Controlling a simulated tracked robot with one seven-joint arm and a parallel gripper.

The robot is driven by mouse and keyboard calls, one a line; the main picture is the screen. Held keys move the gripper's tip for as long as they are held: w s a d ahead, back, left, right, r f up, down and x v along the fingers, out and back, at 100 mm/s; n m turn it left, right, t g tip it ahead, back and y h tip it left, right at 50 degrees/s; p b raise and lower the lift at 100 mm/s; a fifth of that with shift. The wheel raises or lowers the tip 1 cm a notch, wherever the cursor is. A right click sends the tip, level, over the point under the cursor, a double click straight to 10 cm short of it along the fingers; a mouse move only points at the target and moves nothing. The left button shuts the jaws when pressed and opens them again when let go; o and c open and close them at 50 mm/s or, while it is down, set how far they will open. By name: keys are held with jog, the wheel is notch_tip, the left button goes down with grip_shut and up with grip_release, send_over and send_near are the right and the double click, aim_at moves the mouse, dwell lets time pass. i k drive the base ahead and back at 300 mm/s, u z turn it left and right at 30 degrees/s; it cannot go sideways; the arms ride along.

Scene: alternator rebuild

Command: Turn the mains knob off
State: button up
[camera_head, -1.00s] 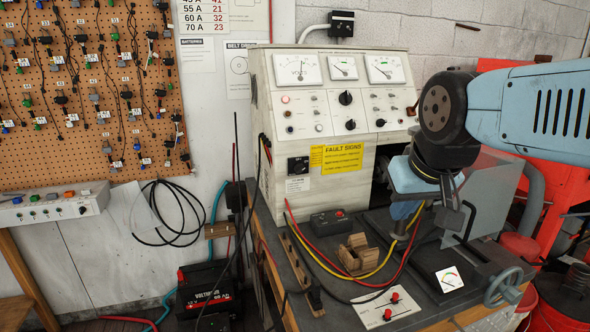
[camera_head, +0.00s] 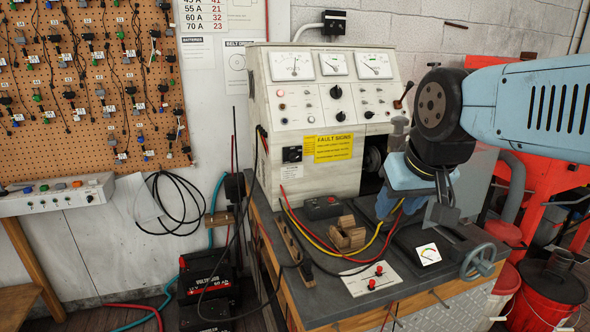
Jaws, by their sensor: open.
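The test bench cabinet (camera_head: 307,180) stands at the centre, with a sloped panel of gauges, switches and black knobs. A black rotary knob on a dark plate (camera_head: 292,154) sits at the lower left of its front, left of the yellow fault sign (camera_head: 333,148). Two more black knobs, an upper one (camera_head: 337,92) and a lower one (camera_head: 369,114), are on the sloped panel. The labels are too small to read, so I cannot tell which is the mains knob. My gripper (camera_head: 442,212) is open and points down over the bench's right side, apart from all these knobs.
Red and yellow cables loop over the dark benchtop (camera_head: 325,311) near a wooden block (camera_head: 347,235) and a white card with red terminals (camera_head: 370,278). A vice handwheel (camera_head: 478,262) is at the right.

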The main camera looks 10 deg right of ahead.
aim_at(293, 156)
jog(key=z, duration=0.1)
jog(key=k, duration=0.25)
jog(key=z, duration=1.45)
jog(key=k, duration=1.15)
jog(key=u, duration=1.3)
jog(key=i, duration=1)
